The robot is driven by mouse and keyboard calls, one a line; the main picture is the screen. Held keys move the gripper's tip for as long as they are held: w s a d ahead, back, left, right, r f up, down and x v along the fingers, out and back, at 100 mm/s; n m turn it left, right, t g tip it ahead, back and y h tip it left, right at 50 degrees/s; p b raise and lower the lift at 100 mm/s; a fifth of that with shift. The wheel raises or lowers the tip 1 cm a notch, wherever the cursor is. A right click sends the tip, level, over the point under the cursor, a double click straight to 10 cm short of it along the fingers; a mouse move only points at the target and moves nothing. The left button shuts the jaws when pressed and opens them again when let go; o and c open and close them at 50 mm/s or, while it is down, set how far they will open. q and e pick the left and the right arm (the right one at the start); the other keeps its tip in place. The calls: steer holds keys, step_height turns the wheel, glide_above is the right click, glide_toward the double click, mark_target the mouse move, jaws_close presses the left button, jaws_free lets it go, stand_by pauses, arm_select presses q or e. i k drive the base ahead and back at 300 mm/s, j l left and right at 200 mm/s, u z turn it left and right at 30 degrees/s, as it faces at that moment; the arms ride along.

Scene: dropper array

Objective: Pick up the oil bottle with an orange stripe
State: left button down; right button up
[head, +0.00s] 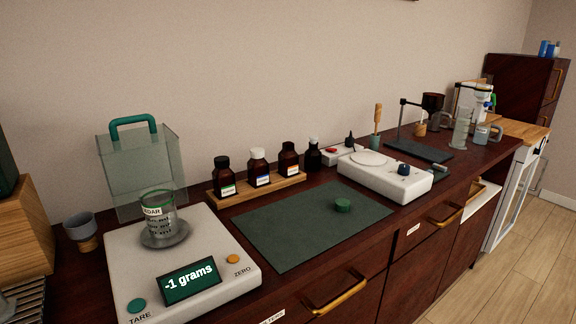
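The oil bottle with an orange stripe (289,160) is a small dark brown bottle with a dark cap. It stands upright at the right end of a wooden rack (237,194). To its left on the rack stand a white-capped bottle (259,168) with a bluish stripe and a dark-capped bottle (223,176) with a green stripe. A dark bottle (313,155) without a visible coloured stripe stands just right of the rack. Neither of my grippers is in view.
A white scale (120,246) reading "-1 grams" holds a glass beaker (159,217), with a clear green-handled cover (125,165) behind it. A white hotplate-like device (390,183) stands right.

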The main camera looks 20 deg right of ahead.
mark_target(288, 158)
steer(key=l+u, duration=1.15)
